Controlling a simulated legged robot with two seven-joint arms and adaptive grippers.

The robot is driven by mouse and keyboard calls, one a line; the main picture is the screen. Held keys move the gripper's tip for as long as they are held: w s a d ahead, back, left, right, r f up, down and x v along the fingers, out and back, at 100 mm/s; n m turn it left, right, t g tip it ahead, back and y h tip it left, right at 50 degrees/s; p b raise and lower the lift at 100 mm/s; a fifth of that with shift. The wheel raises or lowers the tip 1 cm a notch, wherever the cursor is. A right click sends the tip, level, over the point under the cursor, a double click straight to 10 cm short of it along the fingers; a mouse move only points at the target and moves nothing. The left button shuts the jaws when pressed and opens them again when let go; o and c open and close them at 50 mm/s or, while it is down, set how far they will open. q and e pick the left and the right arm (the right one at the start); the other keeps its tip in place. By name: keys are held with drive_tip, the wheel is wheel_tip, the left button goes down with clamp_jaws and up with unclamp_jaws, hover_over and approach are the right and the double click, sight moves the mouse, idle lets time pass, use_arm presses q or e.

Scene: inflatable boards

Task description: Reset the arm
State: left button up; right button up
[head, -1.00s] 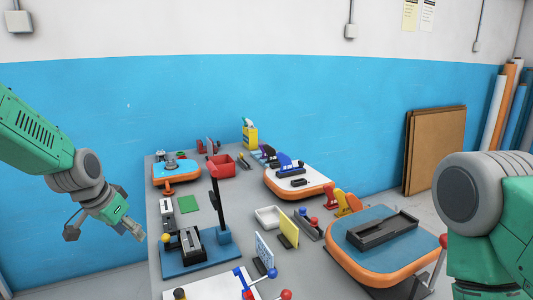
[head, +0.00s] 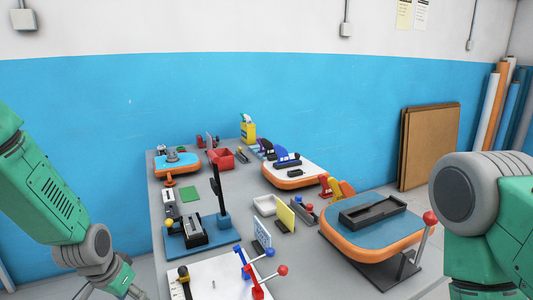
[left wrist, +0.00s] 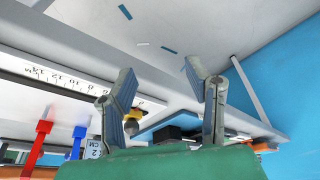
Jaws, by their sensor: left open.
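My left arm comes in from the left of the head view and hangs down left of the grey table (head: 165,225). Its left gripper (head: 110,290) is low at the bottom edge, partly cut off by the frame. In the left wrist view the left gripper (left wrist: 160,78) has its two fingers spread, with nothing between them. My right arm shows at the right edge of the head view as a green and grey link; its gripper is out of view.
A white board with red (head: 256,289) and blue toggle handles lies at the table's near edge. Blue-topped boards with orange rims (head: 372,260) stand on the table, one with a red-knobbed lever (head: 430,218). Brown panels (head: 430,147) lean on the blue wall.

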use_arm(q)
drive_tip(key=s+d+f+n+g+b, duration=0.1)
drive_tip(key=s+d+f+b, duration=0.1)
drive_tip(key=s+f, duration=1.25)
drive_tip(key=s, duration=0.7)
drive_tip(key=s+f+n+g+b, duration=0.1)
drive_tip(key=s+f, duration=0.2)
drive_tip(key=s, duration=0.6)
drive_tip(key=shift+s+d+g+y, duration=0.25)
drive_tip(key=shift+d+g+y, duration=0.05)
drive_tip(key=shift+d+y, duration=0.1)
